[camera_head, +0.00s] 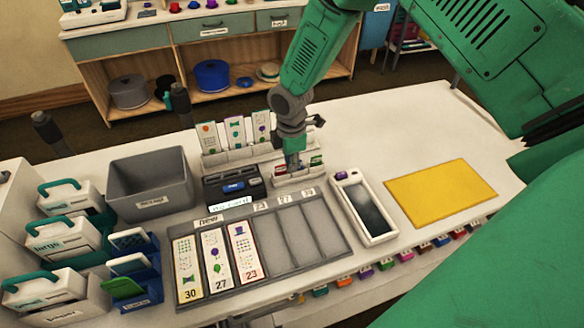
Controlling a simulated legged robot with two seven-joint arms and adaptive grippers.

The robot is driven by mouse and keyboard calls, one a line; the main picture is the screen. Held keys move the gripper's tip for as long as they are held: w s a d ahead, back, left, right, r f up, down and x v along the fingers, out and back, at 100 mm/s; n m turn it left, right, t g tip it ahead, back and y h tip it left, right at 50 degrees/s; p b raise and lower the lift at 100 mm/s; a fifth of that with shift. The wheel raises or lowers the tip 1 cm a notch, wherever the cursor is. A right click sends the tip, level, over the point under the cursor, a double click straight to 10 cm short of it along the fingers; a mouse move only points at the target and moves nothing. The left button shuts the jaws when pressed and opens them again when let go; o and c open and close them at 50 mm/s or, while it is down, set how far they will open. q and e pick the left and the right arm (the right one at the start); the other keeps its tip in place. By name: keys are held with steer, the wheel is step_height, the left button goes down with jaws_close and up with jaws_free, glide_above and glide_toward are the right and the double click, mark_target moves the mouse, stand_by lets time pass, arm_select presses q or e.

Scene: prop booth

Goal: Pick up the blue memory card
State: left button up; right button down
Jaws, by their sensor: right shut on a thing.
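My right gripper (292,160) points down at a small white card rack (292,181) in the middle of the table. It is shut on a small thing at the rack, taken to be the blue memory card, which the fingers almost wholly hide. Small red and green cards show in the rack beside the fingers. A black device (222,197) with a blue label on its front stands just left of the rack. My left gripper is not in view.
A grey tray (296,238) with long cards in its left slots lies in front. A white framed device (364,208) and a yellow mat (440,192) lie to the right. A grey bin (150,184) and white-teal cases (66,240) crowd the left.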

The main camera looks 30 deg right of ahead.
mark_target(301, 168)
steer(key=shift+d, duration=0.2)
steer(key=shift+s+d+f, duration=0.1)
steer(key=shift+d+f, duration=0.1)
steer(key=shift+d, duration=0.5)
steer(key=shift+d+f, duration=0.15)
steer(key=shift+d, duration=0.55)
steer(key=shift+a+r, duration=0.1)
steer(key=shift+a, duration=0.55)
steer(key=shift+a+r, duration=0.25)
steer(key=shift+a, duration=0.05)
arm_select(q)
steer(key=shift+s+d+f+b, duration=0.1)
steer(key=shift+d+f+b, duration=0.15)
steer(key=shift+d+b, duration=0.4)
arm_select(e)
step_height(301, 168, up, 10)
steer(key=shift+d+f, duration=0.15)
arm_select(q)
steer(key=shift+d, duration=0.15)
